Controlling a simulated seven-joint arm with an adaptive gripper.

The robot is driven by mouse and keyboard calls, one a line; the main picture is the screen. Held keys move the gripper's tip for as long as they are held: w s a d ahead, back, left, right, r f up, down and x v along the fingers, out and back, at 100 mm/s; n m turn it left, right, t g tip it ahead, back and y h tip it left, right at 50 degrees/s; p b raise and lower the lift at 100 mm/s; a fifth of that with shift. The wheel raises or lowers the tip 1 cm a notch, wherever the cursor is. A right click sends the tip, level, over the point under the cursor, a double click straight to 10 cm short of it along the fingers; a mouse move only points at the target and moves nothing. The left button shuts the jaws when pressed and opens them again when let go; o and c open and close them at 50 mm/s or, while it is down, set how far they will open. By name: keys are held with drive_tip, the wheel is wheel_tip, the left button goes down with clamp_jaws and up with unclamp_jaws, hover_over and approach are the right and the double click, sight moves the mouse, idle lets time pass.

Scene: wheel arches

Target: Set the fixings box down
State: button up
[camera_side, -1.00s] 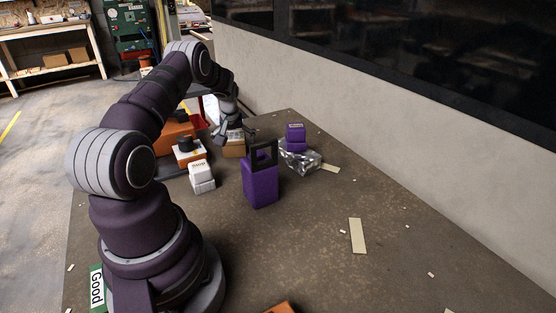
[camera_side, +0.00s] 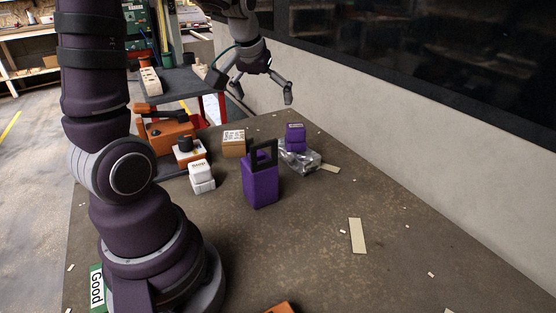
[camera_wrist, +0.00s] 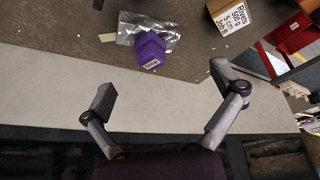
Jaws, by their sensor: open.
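The fixings box, a cardboard box (camera_side: 234,143) with a white printed label, stands on the table near its far end. In the wrist view the box (camera_wrist: 234,14) is at the upper right, and its label reads rivets, 500 g, 5 cm. My gripper (camera_side: 263,88) is open and empty, raised well above the table, up and to the right of the box in the side view. In the wrist view its two fingers (camera_wrist: 160,82) are spread wide, with nothing between them, clear of the box.
A purple block (camera_side: 295,137) sits on a clear plastic bag (camera_side: 300,158) right of the box. A purple handled container (camera_side: 261,184) stands nearer. A wall runs along the right. The right foreground is mostly clear.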

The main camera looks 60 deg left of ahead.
drive_tip(key=s+d+r+m+t+h, duration=0.1)
drive_tip(key=s+d+m, duration=0.3)
drive_tip(key=d, duration=0.4)
drive_tip(key=s+d+m+h, duration=0.2)
drive_tip(key=s+d+m, duration=0.2)
drive_tip(key=d, duration=0.4)
drive_tip(key=shift+s+r+t, duration=0.35)
drive_tip(key=shift+r+t, duration=0.05)
